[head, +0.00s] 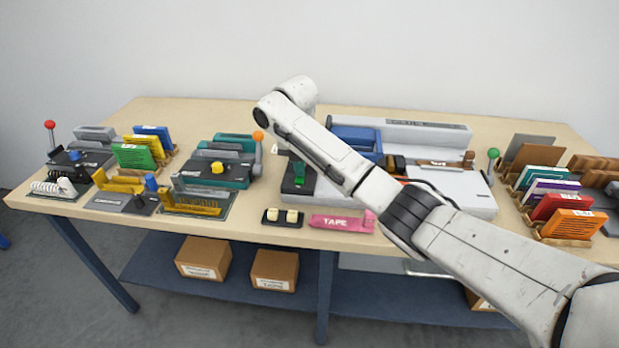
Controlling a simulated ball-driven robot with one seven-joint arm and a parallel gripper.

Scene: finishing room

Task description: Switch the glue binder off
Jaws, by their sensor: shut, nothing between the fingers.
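A long light-grey machine (455,195) stands at the back centre-right of the table, likely the glue binder. It has a raised grey back and a flat front bed. A lever with a green ball (493,153) stands at its right end. My arm crosses in front and hides its left and middle parts. I cannot make out a power switch on it. My arm reaches from the lower right to a joint above the table's middle.
A teal punch (217,167) and orange-ball lever (258,137) stand left. Coloured booklets (556,205) stand right. Boxes (203,258) sit on the lower shelf.

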